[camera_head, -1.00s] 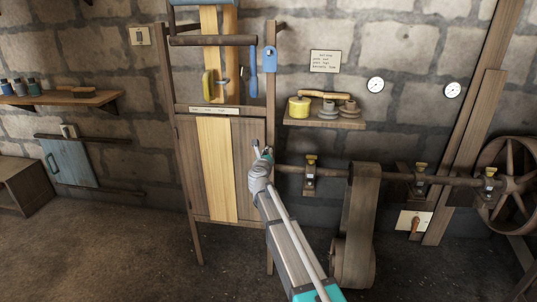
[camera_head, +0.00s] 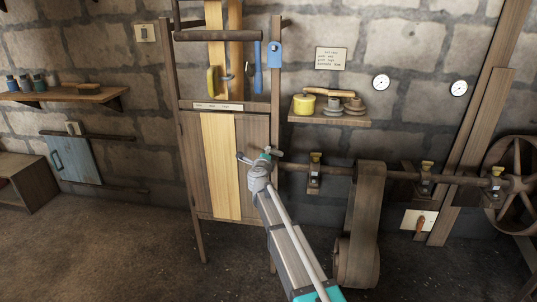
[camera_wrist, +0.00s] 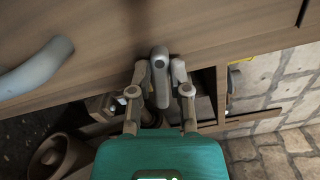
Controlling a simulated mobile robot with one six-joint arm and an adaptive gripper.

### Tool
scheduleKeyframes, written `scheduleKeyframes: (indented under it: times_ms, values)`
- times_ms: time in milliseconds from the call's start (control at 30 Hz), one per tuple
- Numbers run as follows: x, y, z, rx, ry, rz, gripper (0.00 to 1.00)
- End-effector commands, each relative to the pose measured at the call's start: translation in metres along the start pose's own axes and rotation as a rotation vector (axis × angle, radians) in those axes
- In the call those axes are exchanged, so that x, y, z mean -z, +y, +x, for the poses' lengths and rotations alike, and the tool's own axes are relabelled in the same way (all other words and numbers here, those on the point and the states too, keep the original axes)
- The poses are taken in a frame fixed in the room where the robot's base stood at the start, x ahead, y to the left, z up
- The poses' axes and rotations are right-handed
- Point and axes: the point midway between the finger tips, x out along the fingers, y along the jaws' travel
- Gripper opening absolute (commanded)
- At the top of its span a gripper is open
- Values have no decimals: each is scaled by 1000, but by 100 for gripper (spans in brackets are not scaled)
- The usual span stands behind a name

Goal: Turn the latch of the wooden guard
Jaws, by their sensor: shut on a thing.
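The wooden guard (camera_head: 219,165) is a panel of dark boards with a pale plank down its middle, standing in a frame against the wall. It appears shut. In the wrist view its brown wood (camera_wrist: 110,50) fills the upper part. A small grey latch lever (camera_wrist: 161,82) sits at the edge of the wood. My gripper (camera_wrist: 160,70) has its two fingers closed on either side of this lever. In the head view my gripper (camera_head: 261,157) is at the guard's right edge, where it hides most of the latch. A curved grey handle (camera_wrist: 36,68) is on the wood.
A shaft (camera_head: 335,170) runs along the wall to the right, with a wide belt (camera_head: 361,215) hanging close to my arm. Above it a shelf (camera_head: 330,122) holds a yellow pot (camera_head: 305,106) and small parts. A blue lever (camera_head: 258,67) hangs over the guard. The floor at left is clear.

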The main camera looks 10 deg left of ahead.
Motion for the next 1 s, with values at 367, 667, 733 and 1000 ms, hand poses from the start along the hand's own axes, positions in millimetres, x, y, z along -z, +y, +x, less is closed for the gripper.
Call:
scheduleKeyframes:
  times_ms: [367, 667, 733, 1000]
  values:
    - [0, 6, 0, 0, 0, -236, 0]
    - [0, 7, 0, 0, 0, -289, 0]
    - [0, 7, 0, 0, 0, -290, 0]
    - [0, 7, 0, 0, -1, -290, 32]
